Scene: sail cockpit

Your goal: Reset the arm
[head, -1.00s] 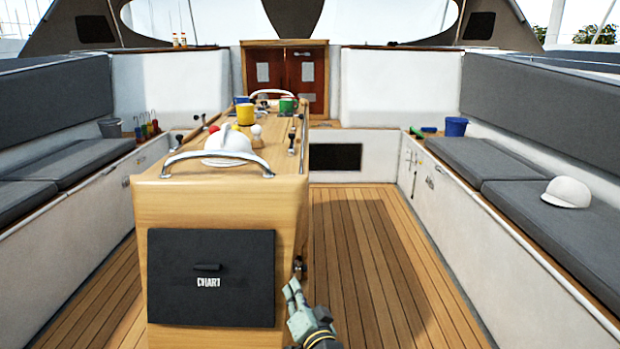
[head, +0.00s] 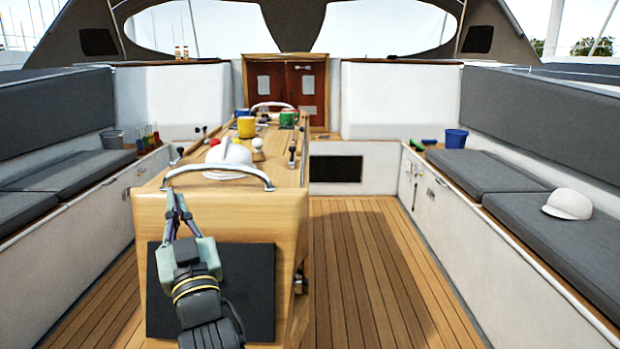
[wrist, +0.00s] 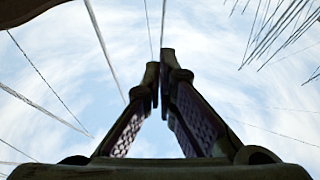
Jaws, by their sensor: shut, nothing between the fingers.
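My gripper (head: 176,199) is in the head view in front of the near end of the wooden cockpit table (head: 288,222). Its fingers point up and their tips come together, with nothing between them. My gripper and wrist cover part of the black chart panel (head: 255,285), and its lettering is hidden. In the wrist view the shut fingertips (wrist: 160,75) stand against a cloudy sky.
A metal rail (head: 218,169) arches over the table's near end. Behind it are a white cap (head: 229,153), a yellow mug (head: 246,127) and a green mug (head: 288,118). Cushioned benches run along both sides; another white cap (head: 569,199) lies on the right one. The deck (head: 370,270) is clear.

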